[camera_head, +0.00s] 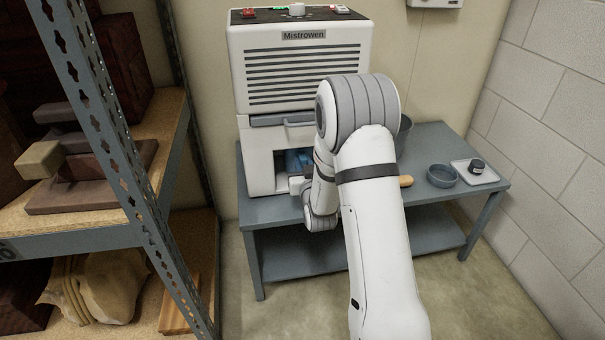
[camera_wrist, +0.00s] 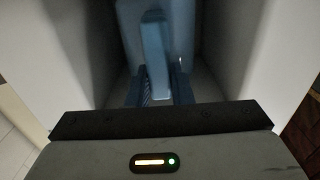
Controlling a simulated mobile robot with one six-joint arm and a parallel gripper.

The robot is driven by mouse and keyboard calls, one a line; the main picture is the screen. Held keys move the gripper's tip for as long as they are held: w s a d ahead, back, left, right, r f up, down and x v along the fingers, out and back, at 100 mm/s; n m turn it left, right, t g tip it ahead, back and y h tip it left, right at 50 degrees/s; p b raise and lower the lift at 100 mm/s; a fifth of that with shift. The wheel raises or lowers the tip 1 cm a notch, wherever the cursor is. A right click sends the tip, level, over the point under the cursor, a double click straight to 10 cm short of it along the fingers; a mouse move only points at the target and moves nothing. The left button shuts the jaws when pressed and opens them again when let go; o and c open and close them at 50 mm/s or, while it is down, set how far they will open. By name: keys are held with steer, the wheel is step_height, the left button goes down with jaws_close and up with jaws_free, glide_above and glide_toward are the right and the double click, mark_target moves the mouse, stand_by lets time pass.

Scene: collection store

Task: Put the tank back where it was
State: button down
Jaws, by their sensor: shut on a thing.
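The tank (camera_head: 297,160) is a blue container, partly visible in the lower opening of the white Mistrowen machine (camera_head: 262,165). In the wrist view the blue tank (camera_wrist: 183,25) stands between the pale walls of the machine's bay (camera_wrist: 240,50). Its upright blue handle (camera_wrist: 155,58) points toward the camera. My gripper (camera_wrist: 158,90) is shut on the tank's handle, with a dark finger on each side. In the head view my arm hides the gripper and most of the tank. How deep the tank sits in the bay is hard to tell.
The machine stands on a blue-grey table (camera_head: 440,150). A metal shelf post (camera_head: 110,110) stands close on the left.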

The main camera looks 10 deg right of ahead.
steer(key=shift+f+b, duration=0.5)
steer(key=shift+f, duration=0.75)
steer(key=c, duration=1.3)
jaws_free()
steer(key=shift+r, duration=0.1)
